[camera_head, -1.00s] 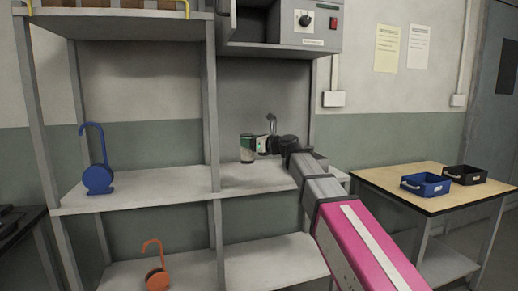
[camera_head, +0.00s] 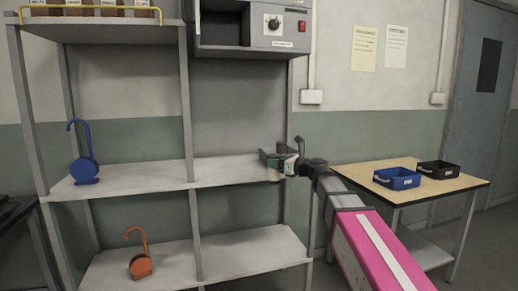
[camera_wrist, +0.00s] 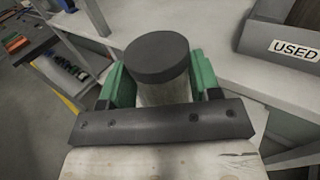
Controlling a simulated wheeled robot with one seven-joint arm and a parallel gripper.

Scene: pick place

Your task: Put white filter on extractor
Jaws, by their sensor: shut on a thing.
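My gripper (camera_head: 279,168) is at the right end of the middle shelf. In the wrist view, its two green fingers (camera_wrist: 160,88) are shut on the sides of a cylinder, the white filter (camera_wrist: 165,93), with a pale body and a dark round top (camera_wrist: 157,56). The filter appears upright. In the head view it is small, partly hidden by the fingers. A grey housing with a black knob and a red button (camera_head: 265,30), likely the extractor, is up at the shelf's top right, above my gripper.
A blue hooked thing (camera_head: 84,170) stands on the middle shelf and an orange one (camera_head: 140,267) on the lower shelf. A wooden table (camera_head: 430,197) at right holds a blue bin (camera_head: 397,181) and a black bin (camera_head: 438,171). A grey box marked USED (camera_wrist: 285,45) is right of the filter.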

